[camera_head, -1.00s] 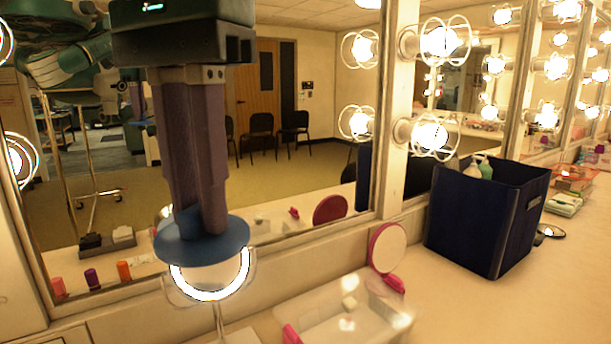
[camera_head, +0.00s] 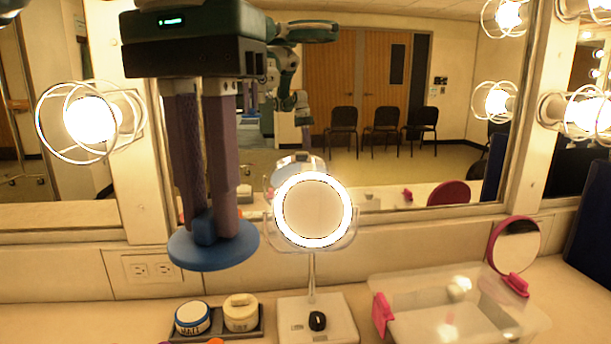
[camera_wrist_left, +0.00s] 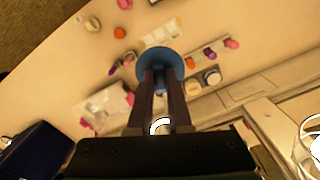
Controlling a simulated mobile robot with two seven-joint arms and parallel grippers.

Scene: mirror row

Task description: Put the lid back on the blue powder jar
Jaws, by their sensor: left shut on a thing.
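My left gripper (camera_head: 207,230) points down and is shut on the knob of the blue lid (camera_head: 215,255), a round flat disc held level in the air. The blue powder jar (camera_head: 192,318), white with a blue rim and dark lettering, stands on a small dark tray (camera_head: 262,330) below the lid and slightly left of it. Its pale top shows no lid. In the left wrist view the lid (camera_wrist_left: 175,59) shows beyond the fingers (camera_wrist_left: 161,88), with two small jars to its right. My right gripper is not in view.
A cream jar (camera_head: 241,314) stands right beside the blue one. A lit round mirror (camera_head: 313,210) on a white base (camera_head: 340,325) stands right of the tray. Further right are a clear tub (camera_head: 430,325) and a pink round mirror (camera_head: 517,247). The wall mirror rises behind.

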